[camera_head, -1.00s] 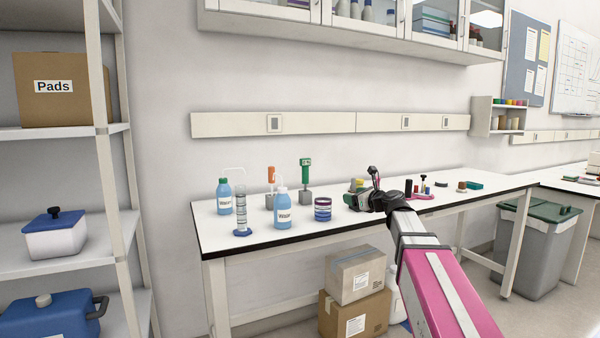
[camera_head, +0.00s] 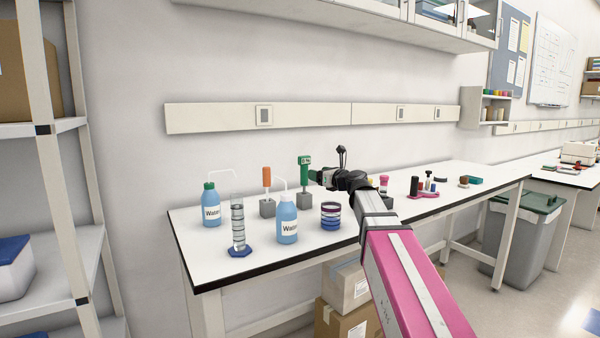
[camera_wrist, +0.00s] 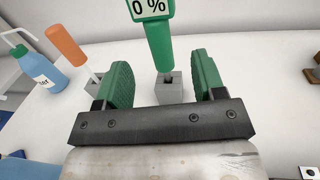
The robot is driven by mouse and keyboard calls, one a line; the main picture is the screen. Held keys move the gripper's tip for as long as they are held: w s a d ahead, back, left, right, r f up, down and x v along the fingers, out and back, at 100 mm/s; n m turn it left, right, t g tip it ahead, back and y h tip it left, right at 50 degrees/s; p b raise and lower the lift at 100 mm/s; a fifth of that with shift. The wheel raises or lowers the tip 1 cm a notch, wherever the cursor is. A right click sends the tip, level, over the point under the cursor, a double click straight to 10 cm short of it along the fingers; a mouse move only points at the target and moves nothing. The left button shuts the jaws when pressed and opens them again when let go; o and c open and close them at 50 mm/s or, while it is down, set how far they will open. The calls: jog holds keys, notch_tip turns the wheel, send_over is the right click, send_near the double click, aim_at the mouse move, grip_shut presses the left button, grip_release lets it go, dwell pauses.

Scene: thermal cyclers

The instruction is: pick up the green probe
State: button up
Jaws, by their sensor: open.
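The green probe (camera_head: 304,173) stands upright in a small grey block (camera_head: 304,200) on the white bench. In the wrist view the green probe (camera_wrist: 160,45) shows a "0 %" display at its top, and its lower end sits in the grey block (camera_wrist: 170,88). My gripper (camera_head: 316,178) is just right of the probe in the head view. In the wrist view my gripper (camera_wrist: 164,82) is open, its two green-padded fingers on either side of the probe's line. The probe appears ahead of the fingers and untouched; the exact distance is hard to tell.
An orange probe (camera_head: 267,177) stands in its own grey block just left of the green one. Two water bottles (camera_head: 211,206) (camera_head: 287,222), a graduated cylinder (camera_head: 238,225) and a purple-banded container (camera_head: 331,216) stand nearby. A pink rack (camera_head: 423,194) lies to the right.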

aim_at(302, 169)
jog(key=shift+x, duration=5.05)
jog(key=shift+s+f, duration=0.1)
jog(key=shift+s, duration=0.05)
jog(key=c, duration=0.7)
